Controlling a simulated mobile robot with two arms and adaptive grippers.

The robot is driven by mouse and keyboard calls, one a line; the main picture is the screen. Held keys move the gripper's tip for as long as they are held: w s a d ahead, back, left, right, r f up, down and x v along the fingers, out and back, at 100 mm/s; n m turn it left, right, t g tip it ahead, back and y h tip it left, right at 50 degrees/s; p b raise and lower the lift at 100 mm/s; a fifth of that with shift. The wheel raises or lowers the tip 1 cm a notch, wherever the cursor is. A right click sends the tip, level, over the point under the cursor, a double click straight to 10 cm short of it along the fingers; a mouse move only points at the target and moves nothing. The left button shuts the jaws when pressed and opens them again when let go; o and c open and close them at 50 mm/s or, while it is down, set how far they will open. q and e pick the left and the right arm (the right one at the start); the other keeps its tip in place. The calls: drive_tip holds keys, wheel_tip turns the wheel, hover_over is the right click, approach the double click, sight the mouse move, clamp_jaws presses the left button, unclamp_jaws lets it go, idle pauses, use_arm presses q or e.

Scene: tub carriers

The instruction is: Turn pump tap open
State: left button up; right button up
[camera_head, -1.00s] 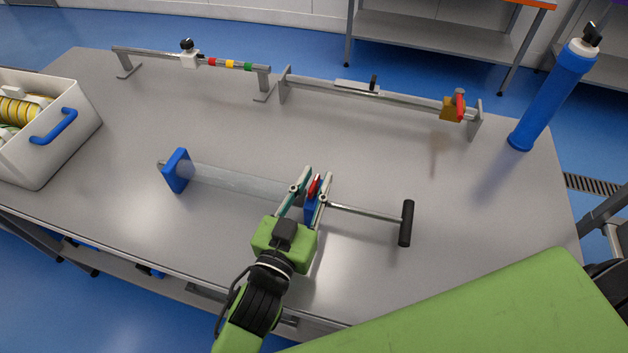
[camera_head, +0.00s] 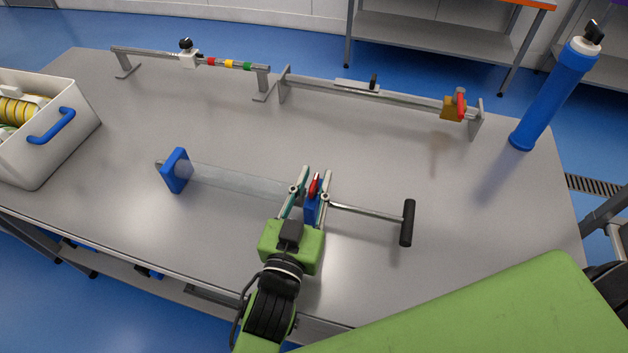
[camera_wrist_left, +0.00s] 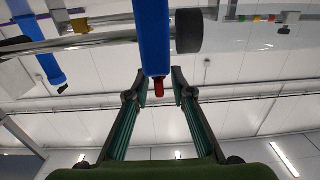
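The pump lies across the table, with a clear barrel (camera_head: 235,180), a blue end plate (camera_head: 176,171) at left and a blue block (camera_head: 311,210) at right. A rod runs from the block to a black handle (camera_head: 407,223). The red tap (camera_head: 314,187) sits at the top of the blue block and points upward. My left gripper (camera_head: 313,178) is open, one finger on each side of the tap. In the left wrist view the tap (camera_wrist_left: 158,87) shows between the fingertips, with a gap on both sides. My right gripper is not in view.
Behind the pump stand a rail with coloured bands (camera_head: 220,63) and a rail with a red lever (camera_head: 460,102). A white tub (camera_head: 62,160) stands at left and a blue cylinder (camera_head: 553,95) at back right. My green body part covers the front right.

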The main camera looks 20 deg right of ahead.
use_arm(q)
drive_tip(key=shift+a, duration=0.1)
drive_tip(key=v, duration=1.2)
drive_tip(key=shift+f, duration=0.1)
idle(0.4)
